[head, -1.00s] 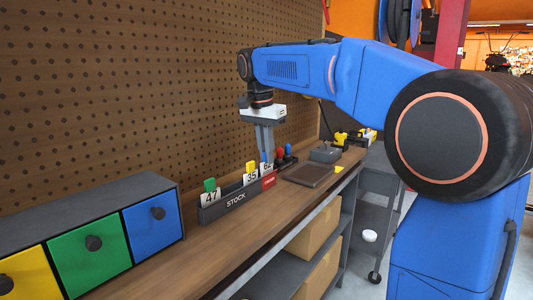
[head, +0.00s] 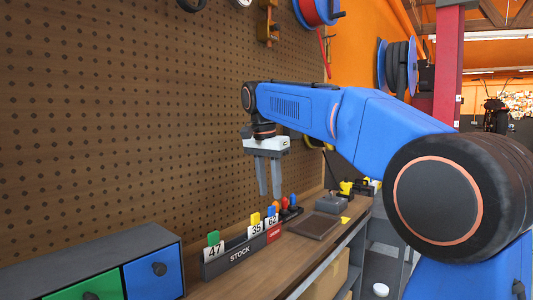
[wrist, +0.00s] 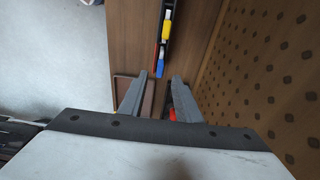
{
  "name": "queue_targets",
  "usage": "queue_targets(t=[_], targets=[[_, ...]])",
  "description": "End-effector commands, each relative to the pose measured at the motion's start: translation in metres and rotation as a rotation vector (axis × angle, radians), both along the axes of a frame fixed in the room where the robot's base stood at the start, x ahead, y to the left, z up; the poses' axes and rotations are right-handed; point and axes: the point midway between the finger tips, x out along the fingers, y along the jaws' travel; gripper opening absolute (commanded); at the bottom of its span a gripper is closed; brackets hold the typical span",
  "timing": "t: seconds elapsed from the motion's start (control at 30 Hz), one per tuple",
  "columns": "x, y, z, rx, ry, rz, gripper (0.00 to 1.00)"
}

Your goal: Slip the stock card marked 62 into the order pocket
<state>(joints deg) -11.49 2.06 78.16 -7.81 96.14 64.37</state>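The card marked 62 (head: 271,221), with a blue tab, stands upright directly behind the red-fronted order pocket (head: 275,232), at the far end of the dark STOCK rack (head: 239,255). It appears to be in the pocket; its depth cannot be seen. Cards 47 (head: 214,250) with a green tab and 35 (head: 255,230) with a yellow tab stand in the rack. My gripper (head: 270,194) is open and empty above card 62. In the wrist view my gripper (wrist: 160,78) has its fingers apart, with the blue tab (wrist: 159,62) just beyond them.
A flat brown tray (head: 315,225) lies to the right of the rack, with a grey box (head: 329,204) behind it. Red and blue-topped items (head: 288,203) stand near the pocket. A drawer cabinet (head: 95,265) is at front left; the pegboard (head: 120,120) rises behind.

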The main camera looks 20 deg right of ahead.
Motion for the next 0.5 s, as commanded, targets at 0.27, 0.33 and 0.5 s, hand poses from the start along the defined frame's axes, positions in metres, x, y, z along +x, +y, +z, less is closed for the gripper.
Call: queue_targets(t=[0.27,0.33,0.5], targets=[[-0.004,0.007,0.056,0.001,-0.003,0.0,0.3],[-0.005,0.009,0.069,0.0,-0.002,0.0,0.3],[-0.007,0.012,0.096,0.001,-0.001,0.0,0.3]])
